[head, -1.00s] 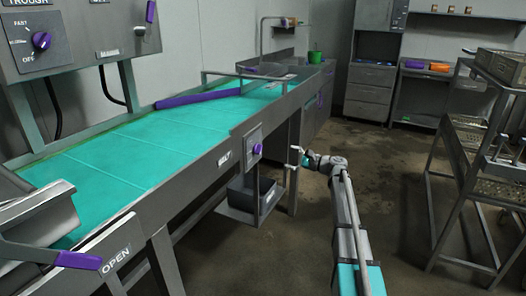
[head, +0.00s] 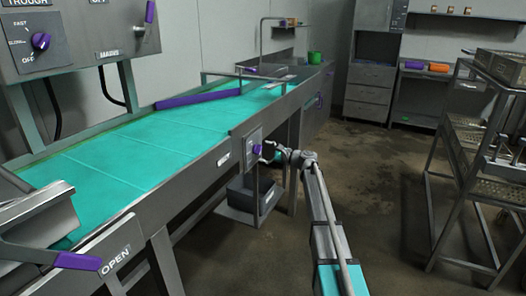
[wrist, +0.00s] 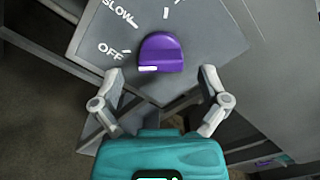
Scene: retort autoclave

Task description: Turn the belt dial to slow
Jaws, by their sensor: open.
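The belt dial is a purple knob (wrist: 162,52) on a grey plate in the wrist view. SLOW and OFF labels with tick marks show to its left. A white mark sits at the knob's lower left edge; I cannot tell for sure which setting it points to. In the head view the dial (head: 256,149) is on a small box on the conveyor's side. My gripper (wrist: 160,74) is open, with one finger on each side below the knob, apart from it. In the head view my gripper (head: 269,151) is just right of the dial.
The teal conveyor belt (head: 150,140) runs alongside. A similar purple dial (head: 40,41) is on the upper left panel. A dark bin (head: 252,193) stands on a shelf below the belt dial. A metal rack (head: 468,150) is at right; the floor between is clear.

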